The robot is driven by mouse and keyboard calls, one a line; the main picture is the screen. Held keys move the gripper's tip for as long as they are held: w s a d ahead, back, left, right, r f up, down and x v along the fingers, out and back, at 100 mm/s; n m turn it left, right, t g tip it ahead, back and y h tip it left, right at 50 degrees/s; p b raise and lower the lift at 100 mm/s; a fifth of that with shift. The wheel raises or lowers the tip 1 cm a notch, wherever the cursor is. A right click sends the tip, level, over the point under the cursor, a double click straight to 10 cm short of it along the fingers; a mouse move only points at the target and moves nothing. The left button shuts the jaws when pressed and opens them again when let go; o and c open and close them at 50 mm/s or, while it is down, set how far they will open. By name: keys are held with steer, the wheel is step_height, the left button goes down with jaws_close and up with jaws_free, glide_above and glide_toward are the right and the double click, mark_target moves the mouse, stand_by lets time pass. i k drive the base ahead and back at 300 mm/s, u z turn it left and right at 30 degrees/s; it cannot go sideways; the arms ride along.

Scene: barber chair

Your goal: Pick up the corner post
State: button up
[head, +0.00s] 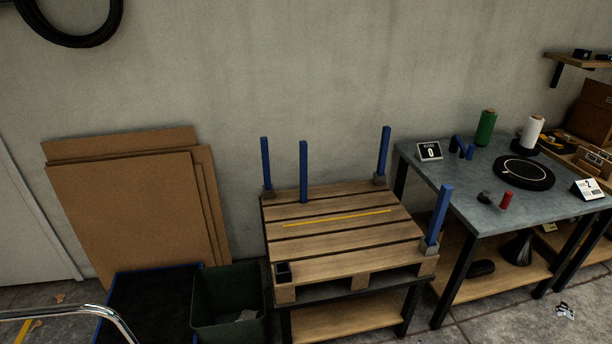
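Blue corner posts stand upright on a wooden pallet (345,247). One blue post (303,172) stands on the boards near the back left, with no grey bracket visible at its foot. Three other posts stand in grey brackets at corners: back left (265,163), back right (384,152) and front right (439,215). The front left corner has a dark, empty-looking socket (283,271). A yellow strip (338,217) lies across the pallet's middle. My gripper is not in view.
A grey worktable (470,208) with spools, a black round plate (523,173) and small items stands close at right. A green bin (229,300) stands front left of the pallet. Cardboard sheets (130,220) lean on the wall. A chrome curved bar (75,308) is at bottom left.

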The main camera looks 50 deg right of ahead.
mark_target(303, 144)
steer(key=i, duration=0.9)
steer(key=u, duration=0.05)
